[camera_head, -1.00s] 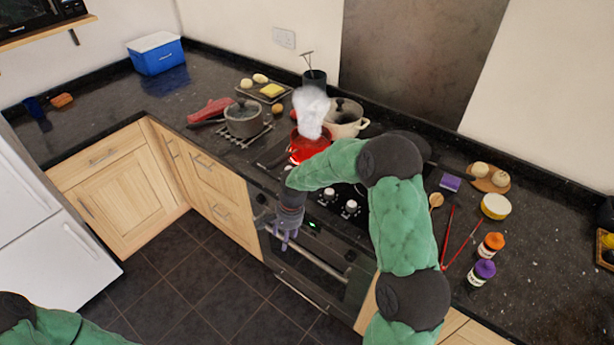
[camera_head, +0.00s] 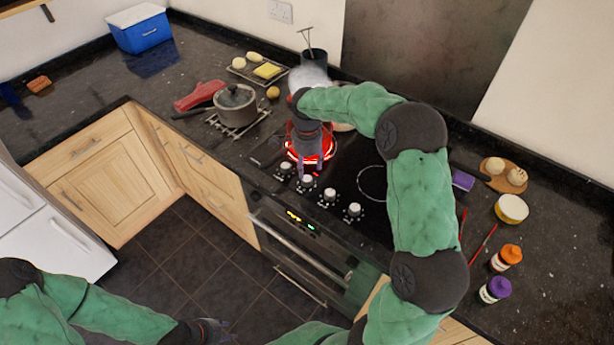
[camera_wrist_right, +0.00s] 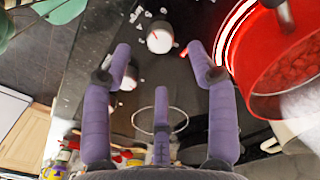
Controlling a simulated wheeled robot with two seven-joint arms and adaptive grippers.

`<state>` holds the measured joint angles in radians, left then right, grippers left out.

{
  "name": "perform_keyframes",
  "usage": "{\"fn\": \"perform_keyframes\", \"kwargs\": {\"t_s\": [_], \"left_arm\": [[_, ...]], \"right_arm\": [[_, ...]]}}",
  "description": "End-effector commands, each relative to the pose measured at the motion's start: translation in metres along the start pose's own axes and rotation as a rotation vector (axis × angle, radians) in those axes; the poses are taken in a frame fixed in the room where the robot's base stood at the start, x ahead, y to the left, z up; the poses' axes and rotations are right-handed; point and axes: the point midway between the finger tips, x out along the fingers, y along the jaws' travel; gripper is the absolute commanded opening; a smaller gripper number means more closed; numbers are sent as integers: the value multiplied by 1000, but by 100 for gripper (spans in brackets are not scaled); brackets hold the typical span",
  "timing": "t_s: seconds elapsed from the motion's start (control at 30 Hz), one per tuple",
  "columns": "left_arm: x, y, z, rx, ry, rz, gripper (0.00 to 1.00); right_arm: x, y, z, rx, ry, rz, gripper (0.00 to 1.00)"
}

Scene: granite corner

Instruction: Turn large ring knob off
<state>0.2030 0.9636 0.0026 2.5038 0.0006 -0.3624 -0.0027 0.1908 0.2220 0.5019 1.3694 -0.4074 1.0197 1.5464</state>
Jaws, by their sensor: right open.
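A row of several white cooker knobs runs along the front of the hob, including a knob (camera_head: 307,181) close below my right gripper (camera_head: 303,172). In the right wrist view, the right gripper (camera_wrist_right: 160,57) has its purple fingers spread and empty. A white knob (camera_wrist_right: 160,37) shows between and beyond its fingertips, apparently untouched. Another knob (camera_wrist_right: 128,84) is partly behind a finger. A hob ring (camera_head: 328,154) glows red beneath the red pot (camera_wrist_right: 285,70), which my right arm largely hides in the head view. My left gripper (camera_head: 215,331) is low at the bottom edge, its fingers unclear.
White steam (camera_head: 308,76) rises behind my right wrist. A lidded grey pot (camera_head: 236,104) stands on a rack to the left. An unlit ring (camera_head: 372,183) is bare. The oven front (camera_head: 290,235) lies below the knobs. Bottles (camera_head: 506,257) stand at right.

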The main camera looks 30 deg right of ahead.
Motion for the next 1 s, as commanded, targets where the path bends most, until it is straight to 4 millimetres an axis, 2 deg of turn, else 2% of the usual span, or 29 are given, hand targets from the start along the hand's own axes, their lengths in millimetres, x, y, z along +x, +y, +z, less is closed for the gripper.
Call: {"fn": "perform_keyframes", "kwargs": {"t_s": [0.03,0.1,0.3,0.5,0.77,0.8,1.0], "left_arm": [[3,-1,0,0,0,0,40],[5,-2,0,0,0,0,40],[9,-3,-1,0,0,0,40],[10,-4,-1,0,1,0,40],[10,-4,-1,1,1,0,40],[10,-4,-1,0,1,0,40],[10,-4,-1,1,1,0,40]], "right_arm": [[12,1,0,0,-1,3,58],[24,0,0,0,-1,2,58],[51,0,0,-1,-1,0,58],[62,0,0,0,0,-1,58],[63,0,0,-1,0,-2,58],[63,0,0,-1,0,-2,55],[63,0,0,-1,-1,-2,2]]}}
